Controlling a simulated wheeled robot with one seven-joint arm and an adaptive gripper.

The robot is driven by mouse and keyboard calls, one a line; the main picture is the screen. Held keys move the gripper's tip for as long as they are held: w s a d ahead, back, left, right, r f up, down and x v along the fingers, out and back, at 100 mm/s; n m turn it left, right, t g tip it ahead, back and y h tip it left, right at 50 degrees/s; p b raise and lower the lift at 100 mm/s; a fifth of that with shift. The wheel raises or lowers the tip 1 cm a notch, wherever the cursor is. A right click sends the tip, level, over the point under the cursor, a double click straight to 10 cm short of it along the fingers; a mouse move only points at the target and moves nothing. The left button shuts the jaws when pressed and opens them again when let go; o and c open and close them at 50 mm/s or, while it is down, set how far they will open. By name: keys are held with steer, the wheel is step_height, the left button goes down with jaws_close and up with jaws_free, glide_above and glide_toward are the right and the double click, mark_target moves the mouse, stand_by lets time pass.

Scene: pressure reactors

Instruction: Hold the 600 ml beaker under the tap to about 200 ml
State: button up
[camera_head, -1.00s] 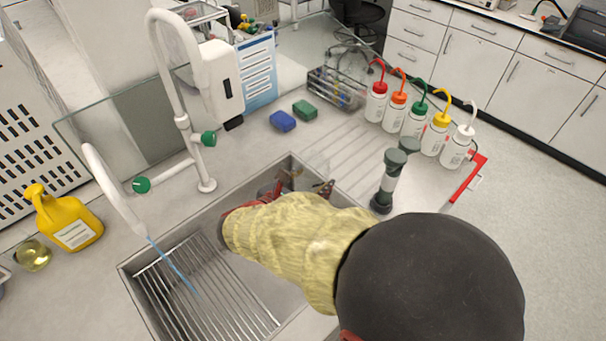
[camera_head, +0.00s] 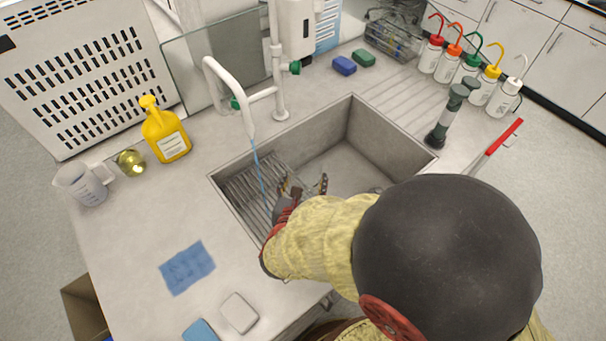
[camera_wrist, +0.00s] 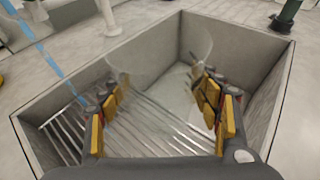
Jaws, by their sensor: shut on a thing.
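The clear beaker (camera_wrist: 158,72) stands between my gripper's fingers in the wrist view, its rim up; I see no water in it, and its marks are not readable. My gripper (camera_wrist: 162,108) is shut on its sides. In the head view my gripper (camera_head: 304,186) is low over the sink (camera_head: 352,128), and the beaker is hard to make out there. The white tap (camera_head: 228,88) is running. Its thin blue stream (camera_head: 259,168) falls just left of my gripper; it also shows in the wrist view (camera_wrist: 46,54), left of the beaker and apart from it.
A metal rack (camera_head: 246,192) lies in the sink's left part. A yellow bottle (camera_head: 165,135), a round flask (camera_head: 131,162) and a plastic jug (camera_head: 84,184) stand left of the sink. A dark green-capped cylinder (camera_head: 447,118) and several wash bottles (camera_head: 470,67) stand to the right.

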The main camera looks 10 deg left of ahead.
steer(key=shift+w+a+p, duration=0.1)
steer(key=shift+w+a, duration=0.1)
steer(key=shift+a, duration=0.75)
steer(key=shift+w+a+p, duration=0.1)
steer(key=shift+w+a, duration=0.15)
steer(key=shift+a, duration=0.65)
steer(key=shift+w+a+p, duration=0.1)
steer(key=shift+w+a, duration=0.1)
steer(key=shift+a, duration=0.75)
steer(key=w+a, duration=0.1)
steer(key=a, duration=0.8)
steer(key=shift+w, duration=0.4)
stand_by(3.9)
